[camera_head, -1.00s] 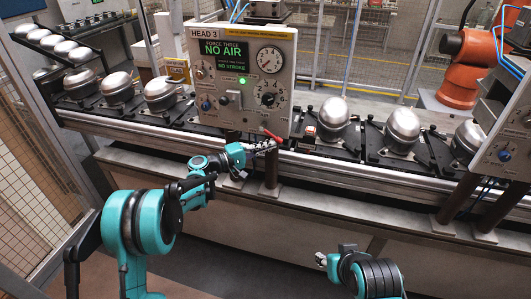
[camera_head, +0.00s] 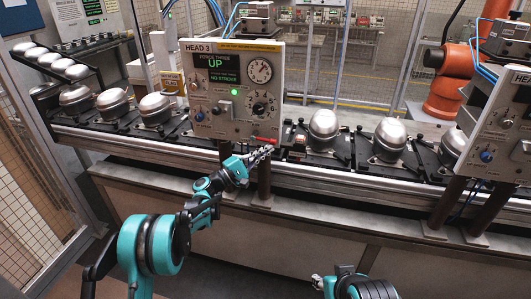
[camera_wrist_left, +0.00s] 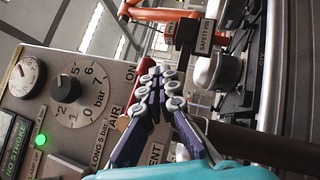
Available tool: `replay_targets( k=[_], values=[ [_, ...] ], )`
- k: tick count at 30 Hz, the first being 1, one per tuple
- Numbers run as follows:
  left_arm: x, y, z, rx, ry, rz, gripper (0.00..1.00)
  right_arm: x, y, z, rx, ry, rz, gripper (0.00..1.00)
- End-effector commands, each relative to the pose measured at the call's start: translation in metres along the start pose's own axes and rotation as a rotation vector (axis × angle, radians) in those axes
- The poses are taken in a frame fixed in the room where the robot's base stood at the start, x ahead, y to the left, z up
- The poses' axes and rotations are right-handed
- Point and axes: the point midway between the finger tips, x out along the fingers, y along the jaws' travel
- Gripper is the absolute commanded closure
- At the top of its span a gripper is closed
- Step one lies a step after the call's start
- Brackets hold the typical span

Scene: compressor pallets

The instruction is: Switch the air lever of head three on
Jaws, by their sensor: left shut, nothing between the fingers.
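The head three panel (camera_head: 235,90) stands over the line; its screen (camera_head: 218,70) reads UP and NO STROKE. The red air lever (camera_head: 264,140) is at its lower right edge, lying nearly level. In the left wrist view the red lever (camera_wrist_left: 146,66) lies beside the ON mark, partly hidden behind the fingers. My left gripper (camera_head: 268,151) is shut and empty, just below the lever; in the wrist view its fingertips (camera_wrist_left: 162,78) overlap the lever, and I cannot tell if they touch. My right gripper (camera_head: 317,282) shows only in part at the bottom; its jaws are unclear.
Silver compressor domes (camera_head: 323,123) sit on black pallets along the conveyor. A dark post (camera_head: 264,180) stands close to my left gripper. Another panel (camera_head: 500,125) is at the right, and an orange robot arm (camera_head: 447,85) stands behind. The floor in front is clear.

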Motion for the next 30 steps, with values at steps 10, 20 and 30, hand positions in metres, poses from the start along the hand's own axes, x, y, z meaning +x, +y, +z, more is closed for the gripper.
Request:
replay_targets(
  k=[10, 20, 30],
  values=[
    [0.000, 0.000, 0.000, 0.000, 0.001, 0.001, 1.00, 0.000, 0.000, 0.000, 0.000, 0.000, 0.000, 0.60],
    [-0.012, -0.036, -0.011, 0.000, 0.001, 0.000, 1.00, 0.025, 0.000, 0.018, 0.000, 0.000, 0.000, 0.60],
    [-0.063, -0.078, 0.007, 0.000, 0.001, 0.000, 1.00, 0.007, 0.000, 0.005, 0.000, 0.000, 0.000, 0.60]
  ],
)
